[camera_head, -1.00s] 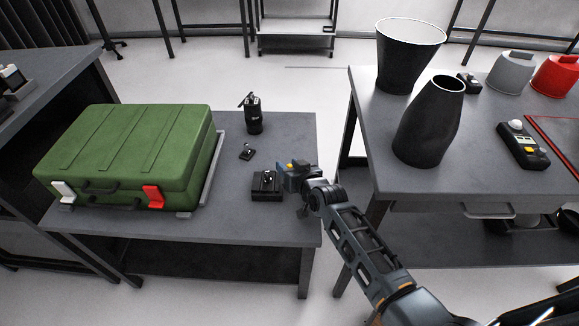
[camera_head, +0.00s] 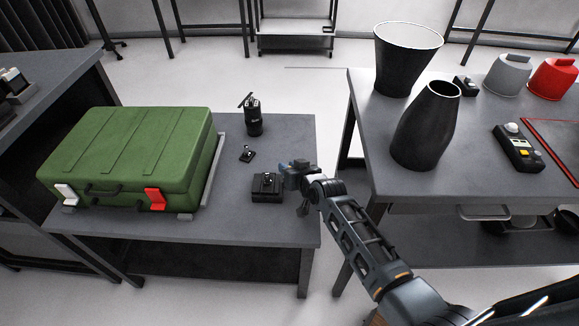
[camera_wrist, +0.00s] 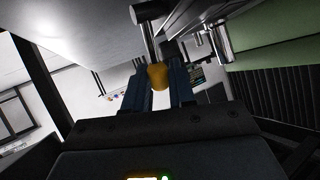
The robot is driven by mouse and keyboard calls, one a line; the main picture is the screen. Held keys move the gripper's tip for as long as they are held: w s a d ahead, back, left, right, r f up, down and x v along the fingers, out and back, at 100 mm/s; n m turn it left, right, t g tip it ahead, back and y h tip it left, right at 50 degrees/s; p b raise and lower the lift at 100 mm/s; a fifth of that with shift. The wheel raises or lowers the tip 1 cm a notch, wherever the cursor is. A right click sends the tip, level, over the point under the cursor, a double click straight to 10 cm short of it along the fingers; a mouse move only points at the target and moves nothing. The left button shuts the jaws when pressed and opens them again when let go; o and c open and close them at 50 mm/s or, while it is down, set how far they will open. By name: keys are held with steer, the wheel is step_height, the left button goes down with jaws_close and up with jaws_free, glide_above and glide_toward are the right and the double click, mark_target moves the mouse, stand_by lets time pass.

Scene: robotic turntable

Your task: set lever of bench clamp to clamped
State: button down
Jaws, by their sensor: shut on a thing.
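A small black fixture (camera_head: 267,186), probably the bench clamp, sits near the right front of the low grey table in the head view. My gripper (camera_head: 291,170) is just right of it, low over the table's right edge. In the wrist view my gripper (camera_wrist: 158,80) has its two blue fingers shut on an orange lever tip (camera_wrist: 158,77). A metal rod runs from this tip up to a grey cylinder (camera_wrist: 150,9) at the top of that view. The lever is not clearly seen in the head view, and its link to the black fixture cannot be made out there.
A green case (camera_head: 130,150) fills the left of the low table (camera_head: 200,230). A black canister (camera_head: 253,118) and a small black part (camera_head: 247,154) stand behind the fixture. A higher table at right holds a dark vase (camera_head: 425,130) and a bucket (camera_head: 398,65).

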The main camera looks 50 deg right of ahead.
steer(key=c, duration=1.1)
jaws_free()
steer(key=v, duration=0.7)
steer(key=shift+s+r, duration=0.2)
steer(key=shift+s, duration=0.05)
steer(key=shift+a, duration=0.15)
steer(key=s+a+r+n+t+y, duration=0.1)
steer(key=s+a+r+n, duration=0.2)
steer(key=s+a, duration=1.2)
steer(key=s+a+r+n+t+y, duration=0.1)
steer(key=s+a+r+n, duration=0.1)
steer(key=s+r, duration=0.6)
steer(key=s+a+r+n+t+y, duration=0.1)
steer(key=s+a+r+n+y, duration=0.1)
steer(key=s+r, duration=0.6)
steer(key=shift+s+a+r+y, duration=0.2)
steer(key=shift+a+r+y, duration=0.1)
steer(key=shift+a+r, duration=0.6)
